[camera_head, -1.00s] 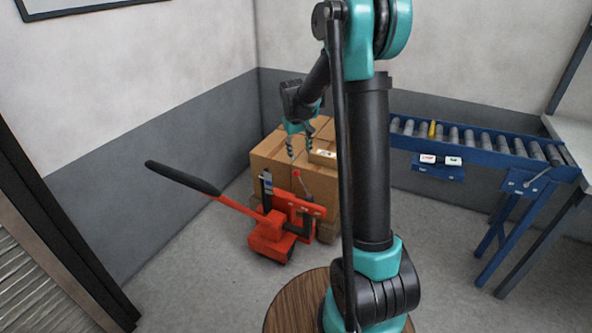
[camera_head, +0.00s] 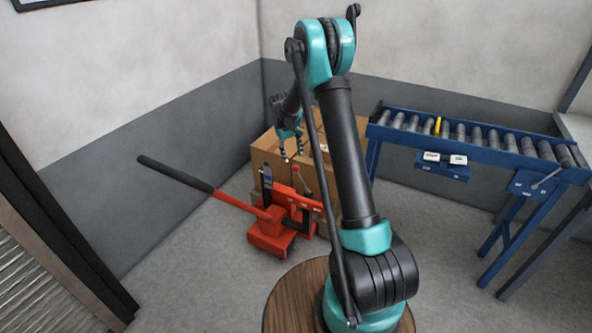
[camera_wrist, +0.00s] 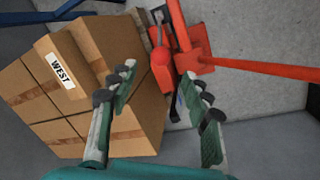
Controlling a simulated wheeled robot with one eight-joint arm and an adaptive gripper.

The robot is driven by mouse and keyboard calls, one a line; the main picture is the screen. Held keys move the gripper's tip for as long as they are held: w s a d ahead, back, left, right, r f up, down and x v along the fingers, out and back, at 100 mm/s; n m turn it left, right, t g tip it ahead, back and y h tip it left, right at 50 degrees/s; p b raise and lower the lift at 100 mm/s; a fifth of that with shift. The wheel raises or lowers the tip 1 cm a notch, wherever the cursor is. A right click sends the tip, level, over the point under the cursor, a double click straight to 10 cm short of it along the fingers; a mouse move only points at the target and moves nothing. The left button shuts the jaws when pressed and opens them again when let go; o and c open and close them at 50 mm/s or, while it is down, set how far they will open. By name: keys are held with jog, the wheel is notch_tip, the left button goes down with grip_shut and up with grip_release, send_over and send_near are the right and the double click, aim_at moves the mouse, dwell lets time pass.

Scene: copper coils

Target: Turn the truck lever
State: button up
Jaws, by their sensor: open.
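The red pallet truck (camera_head: 270,232) stands at left of centre, with a long black-gripped handle (camera_head: 178,176) slanting up to the left. A small red-knobbed lever (camera_head: 296,169) stands upright on the truck. My gripper (camera_head: 292,154) points down just above this knob and is open, with nothing between its fingers. In the wrist view the open fingers (camera_wrist: 159,74) spread on either side of a rounded red part (camera_wrist: 161,70), probably the knob. I cannot tell whether they touch it.
Stacked cardboard boxes (camera_head: 264,153) stand right behind the truck; the wrist view shows a box with a "WEST" label (camera_wrist: 61,71). A blue roller conveyor (camera_head: 480,151) stands at right. The floor left of the truck is clear.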

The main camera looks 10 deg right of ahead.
aim_at(295, 166)
jog(key=f, duration=0.3)
jog(key=d+f, duration=0.1)
jog(key=f, duration=0.5)
jog(key=shift+w+d+f, duration=0.15)
jog(key=shift+w+d, duration=0.15)
jog(key=shift+d, duration=0.05)
grip_shut()
